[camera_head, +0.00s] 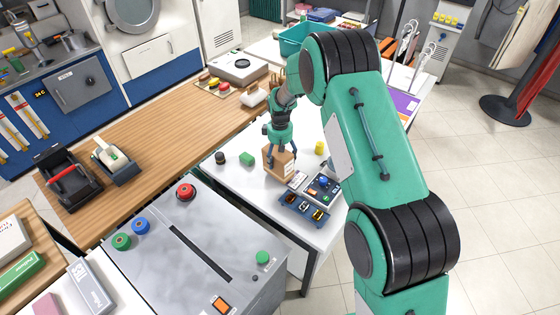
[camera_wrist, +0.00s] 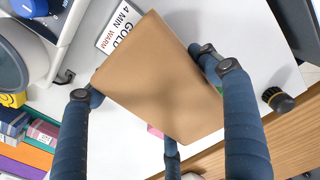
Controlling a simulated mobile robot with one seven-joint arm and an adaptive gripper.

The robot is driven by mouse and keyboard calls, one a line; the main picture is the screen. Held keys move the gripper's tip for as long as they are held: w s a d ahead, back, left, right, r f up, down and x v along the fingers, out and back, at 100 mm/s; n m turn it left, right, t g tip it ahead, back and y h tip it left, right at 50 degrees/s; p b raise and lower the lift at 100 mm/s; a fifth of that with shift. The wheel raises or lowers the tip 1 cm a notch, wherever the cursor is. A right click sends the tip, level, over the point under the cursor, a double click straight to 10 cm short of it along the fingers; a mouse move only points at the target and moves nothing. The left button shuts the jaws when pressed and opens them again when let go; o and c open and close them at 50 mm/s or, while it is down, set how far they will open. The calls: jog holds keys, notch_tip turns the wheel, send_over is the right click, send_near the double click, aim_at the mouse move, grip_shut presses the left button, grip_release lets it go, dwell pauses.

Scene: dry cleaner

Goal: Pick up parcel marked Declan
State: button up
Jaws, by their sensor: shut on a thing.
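A brown cardboard parcel (camera_head: 278,164) is at the white table (camera_head: 236,184) in the middle of the head view. My gripper (camera_head: 280,150) is above it with its fingers around its sides. In the wrist view the parcel (camera_wrist: 165,80) fills the middle, tilted, with blue padded fingers of my gripper (camera_wrist: 160,105) on both sides and below. My gripper is shut on the parcel. A name on the parcel cannot be read; the face toward the wrist camera is plain. Whether the parcel touches the table cannot be told.
A green object (camera_head: 246,159) and a dark round knob (camera_head: 220,157) are left of the parcel. A yellow piece (camera_head: 320,147) is to the right. A blue tray (camera_head: 304,208) and a small device (camera_head: 323,187) are close in front.

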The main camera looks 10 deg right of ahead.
notch_tip(320, 180, up, 8)
jog(key=shift+r+p, duration=0.1)
jog(key=shift+p, duration=0.2)
